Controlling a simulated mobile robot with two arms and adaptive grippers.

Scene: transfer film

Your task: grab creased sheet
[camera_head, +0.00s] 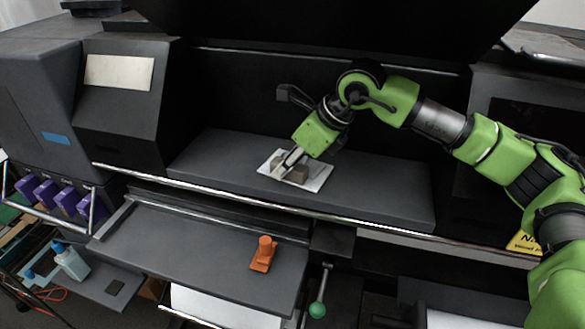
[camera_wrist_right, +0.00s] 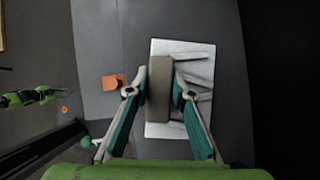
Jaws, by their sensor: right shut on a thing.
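The creased sheet (camera_head: 319,181) is a white piece with dark crease lines, lying on the grey platform (camera_head: 380,190) of the machine. In the right wrist view the sheet (camera_wrist_right: 180,47) lies under a grey-brown block. My right gripper (camera_head: 289,162) is shut on the block, one finger on each side. Whether the block touches the sheet is hard to tell.
An orange part (camera_head: 263,254) sits on the lower grey shelf (camera_head: 190,250) in front. A metal rail (camera_head: 200,187) runs along the platform's front edge. Purple cartridges (camera_head: 68,199) are at the left. The platform is clear on both sides of the sheet.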

